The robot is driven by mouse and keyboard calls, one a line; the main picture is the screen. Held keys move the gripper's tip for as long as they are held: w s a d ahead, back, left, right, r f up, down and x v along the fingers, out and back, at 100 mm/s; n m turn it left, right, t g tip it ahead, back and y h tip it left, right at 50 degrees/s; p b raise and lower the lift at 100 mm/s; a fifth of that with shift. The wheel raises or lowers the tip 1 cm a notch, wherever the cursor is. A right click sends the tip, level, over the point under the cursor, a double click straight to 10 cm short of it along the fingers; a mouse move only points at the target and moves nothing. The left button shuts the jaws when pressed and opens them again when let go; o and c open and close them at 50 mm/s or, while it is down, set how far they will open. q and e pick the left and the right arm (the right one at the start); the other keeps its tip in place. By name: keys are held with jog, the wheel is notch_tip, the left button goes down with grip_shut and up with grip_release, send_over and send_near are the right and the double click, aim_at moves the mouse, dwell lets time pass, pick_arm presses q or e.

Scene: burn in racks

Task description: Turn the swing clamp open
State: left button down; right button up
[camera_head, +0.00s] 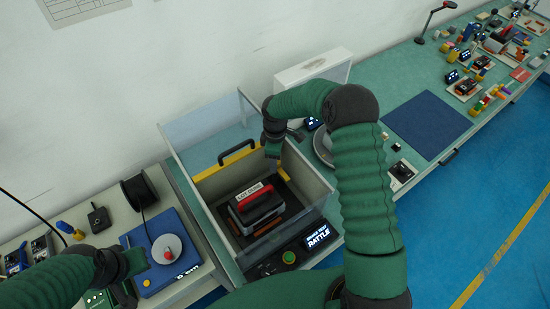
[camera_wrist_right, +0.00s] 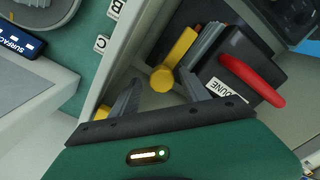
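The yellow swing clamp (camera_wrist_right: 180,48) is in the right wrist view, with a round knob (camera_wrist_right: 162,79) at its near end. Its bar points up and right towards the dark unit. In the head view, a yellow piece (camera_head: 285,173) shows just below my right gripper (camera_head: 272,151). My right gripper's two fingers (camera_wrist_right: 157,85) are spread, with the knob between their tips; I cannot tell whether they touch it. The dark unit with a red handle (camera_head: 258,199) sits inside the test box (camera_head: 205,218). My left gripper (camera_head: 128,286) is low at the left; its fingers are unclear.
The box has clear walls and a yellow bar with a black handle (camera_head: 238,152) at the back. Its front panel (camera_head: 318,236) reads "RATTLE". A blue device with a red button (camera_head: 168,252) stands near my left gripper. A blue mat (camera_head: 428,124) lies clear at the right.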

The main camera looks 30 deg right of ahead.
pick_arm(q)
jog(key=b+x, duration=0.2)
jog(key=b, duration=0.1)
jog(key=shift+s+f, duration=0.25)
jog(key=shift+f, duration=0.25)
pick_arm(e)
notch_tip(320, 180, up, 17)
jog(key=shift+f, duration=0.15)
